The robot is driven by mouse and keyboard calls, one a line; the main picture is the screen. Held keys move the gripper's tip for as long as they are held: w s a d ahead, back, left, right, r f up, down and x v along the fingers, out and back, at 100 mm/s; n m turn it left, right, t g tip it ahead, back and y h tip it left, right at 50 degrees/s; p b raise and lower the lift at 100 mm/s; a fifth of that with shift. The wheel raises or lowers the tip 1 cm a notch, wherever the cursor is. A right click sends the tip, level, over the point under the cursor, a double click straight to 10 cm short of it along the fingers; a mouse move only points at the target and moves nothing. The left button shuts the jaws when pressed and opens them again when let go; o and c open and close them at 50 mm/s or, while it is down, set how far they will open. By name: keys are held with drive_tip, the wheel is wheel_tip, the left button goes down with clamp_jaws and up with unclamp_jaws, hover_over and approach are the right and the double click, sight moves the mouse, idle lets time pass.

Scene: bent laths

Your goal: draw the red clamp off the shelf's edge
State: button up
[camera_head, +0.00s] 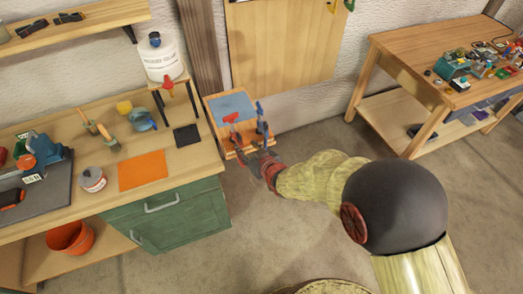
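The red clamp (232,119) is at the front edge of a small wooden shelf (217,122) between the left bench and the door. It looks upright, and its lower part is hard to make out. A blue clamp (261,112) stands at the same edge just to the right. My gripper (254,158) is close in front of this edge, just below the two clamps in the picture. Its dark fingers are small and overlap the clamps' lower parts, so I cannot tell whether they touch or are open.
A blue-grey sheet (234,105) lies on the shelf. The left bench (105,170) carries tools, an orange mat (142,170) and a white jug (158,58) on a stand. A cluttered table (405,55) stands at right. The floor between is clear.

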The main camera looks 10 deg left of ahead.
sight(237, 138)
drive_tip(key=shift+w+a+r, duration=0.2)
drive_tip(key=shift+w+a, duration=0.1)
drive_tip(key=shift+a, duration=0.1)
drive_tip(key=b+x, duration=0.4)
drive_tip(key=x, duration=0.3)
drive_tip(key=shift+b+x, duration=0.65)
drive_tip(key=shift+x, duration=0.1)
drive_tip(key=shift+w+r, duration=0.1)
drive_tip(key=shift+c, duration=0.6)
drive_tip(key=c, duration=0.8)
clamp_jaws()
drive_tip(key=shift+r, duration=0.1)
